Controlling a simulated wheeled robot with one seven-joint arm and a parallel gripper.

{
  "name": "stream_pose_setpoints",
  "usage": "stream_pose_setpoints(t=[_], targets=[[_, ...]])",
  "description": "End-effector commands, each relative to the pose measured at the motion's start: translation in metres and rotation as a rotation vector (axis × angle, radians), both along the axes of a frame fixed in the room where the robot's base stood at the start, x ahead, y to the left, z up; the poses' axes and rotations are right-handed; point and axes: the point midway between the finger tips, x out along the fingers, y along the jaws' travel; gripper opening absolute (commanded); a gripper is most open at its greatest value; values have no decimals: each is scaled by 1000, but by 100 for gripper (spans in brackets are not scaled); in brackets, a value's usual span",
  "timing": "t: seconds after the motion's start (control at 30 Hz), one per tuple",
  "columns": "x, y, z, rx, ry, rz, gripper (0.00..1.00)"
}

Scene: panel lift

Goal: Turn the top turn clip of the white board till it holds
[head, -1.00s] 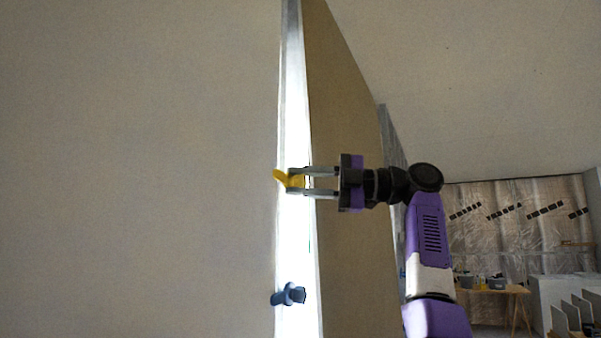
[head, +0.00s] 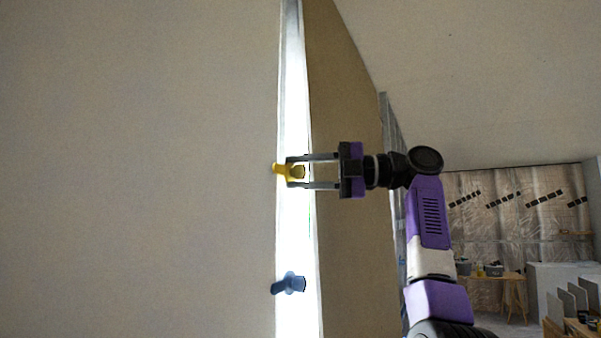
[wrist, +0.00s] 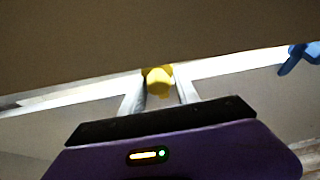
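The yellow top turn clip (head: 291,171) sits at the right edge of the pale board (head: 140,170), over a bright strip. Its wing lies nearly level, its tip pointing left onto the board's edge. My gripper (head: 290,171) comes from the right, with one finger above the clip's knob and one below, apart from it. In the wrist view the clip (wrist: 157,80) shows between the two spread fingers. A blue clip (head: 290,284) sits lower on the same edge. It also shows at the right of the wrist view (wrist: 300,58).
A brown panel (head: 345,150) stands just right of the bright strip, behind my gripper. At the far right are a wooden table (head: 490,279) with small items and a pale unit with upright boards (head: 570,300).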

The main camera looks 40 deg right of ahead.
Motion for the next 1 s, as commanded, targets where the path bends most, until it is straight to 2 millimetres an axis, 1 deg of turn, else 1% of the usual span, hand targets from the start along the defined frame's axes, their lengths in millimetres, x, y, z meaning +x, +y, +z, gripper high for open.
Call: stream_pose_setpoints(t=[0.27, 0.37, 0.6, 0.73, 0.83, 1.0], targets=[[-1, -2, 0, 2, -1, -3, 37], [-7, -8, -1, 3, -2, -3, 37], [-36, -35, -1, 3, -2, -5, 37], [-49, -46, 0, 2, -1, -3, 37], [-54, -51, 0, 1, 0, -2, 37], [-57, -53, 0, 1, 0, -1, 37]])
